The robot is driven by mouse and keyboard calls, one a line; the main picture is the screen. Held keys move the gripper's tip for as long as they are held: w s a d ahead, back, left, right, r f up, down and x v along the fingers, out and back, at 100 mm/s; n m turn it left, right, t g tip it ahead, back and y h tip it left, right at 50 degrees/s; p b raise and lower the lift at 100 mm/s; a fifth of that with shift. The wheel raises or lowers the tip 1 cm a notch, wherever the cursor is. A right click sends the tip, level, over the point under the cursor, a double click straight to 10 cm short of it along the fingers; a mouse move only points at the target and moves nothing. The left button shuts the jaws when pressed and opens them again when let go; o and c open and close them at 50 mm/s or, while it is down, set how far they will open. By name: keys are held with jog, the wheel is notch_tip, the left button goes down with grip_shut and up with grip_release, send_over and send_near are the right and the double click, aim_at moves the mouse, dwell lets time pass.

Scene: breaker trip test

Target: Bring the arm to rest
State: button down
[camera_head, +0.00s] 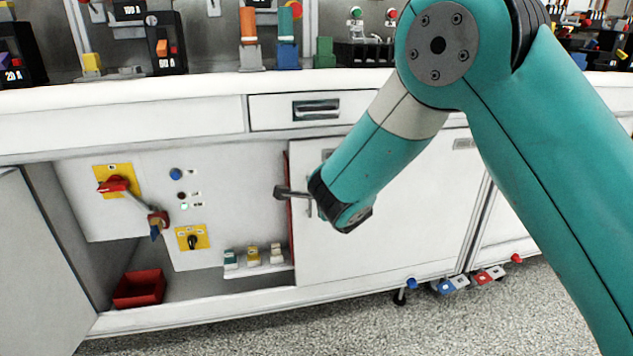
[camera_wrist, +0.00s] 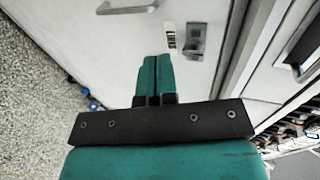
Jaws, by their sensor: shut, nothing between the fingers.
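My arm comes in from the right of the head view, bends at a large teal joint and reaches down to the left, in front of the cabinet's closed white door (camera_head: 420,220). Its wrist end is in front of that door's left part. In the head view I cannot make out the fingers. In the wrist view my gripper (camera_wrist: 153,70) shows as two teal fingers lying together, shut and empty. They point toward a white panel with a grey latch (camera_wrist: 195,38). I cannot tell the gap between fingertips and panel.
Left of the arm is an open cabinet bay with a red rotary handle (camera_head: 113,185), a black selector switch (camera_head: 199,242) and a red bin (camera_head: 139,289). A drawer (camera_head: 340,110) is above the door. Breakers (camera_head: 164,45) stand on the worktop (camera_head: 200,88). The speckled floor (camera_head: 330,325) in front is clear.

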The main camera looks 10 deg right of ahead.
jog(key=s+d+r+n+g+y, duration=0.1)
jog(key=s+r+n+g, duration=0.2)
jog(key=s+n+g, duration=0.7)
jog(key=s+r+n+t+y, duration=0.1)
jog(key=s+r+n+y, duration=0.15)
jog(key=s+n, duration=0.9)
jog(key=s+d+r+n+g+y, duration=0.1)
jog(key=s+r+n+g, duration=0.35)
jog(key=s, duration=1.35)
notch_tip(320, 180, up, 28)
jog(key=m+p, duration=0.1)
jog(key=p, duration=2.8)
jog(key=shift+w+g+p, duration=0.35)
jog(key=shift+w+p, duration=0.05)
jog(key=shift+w, duration=0.05)
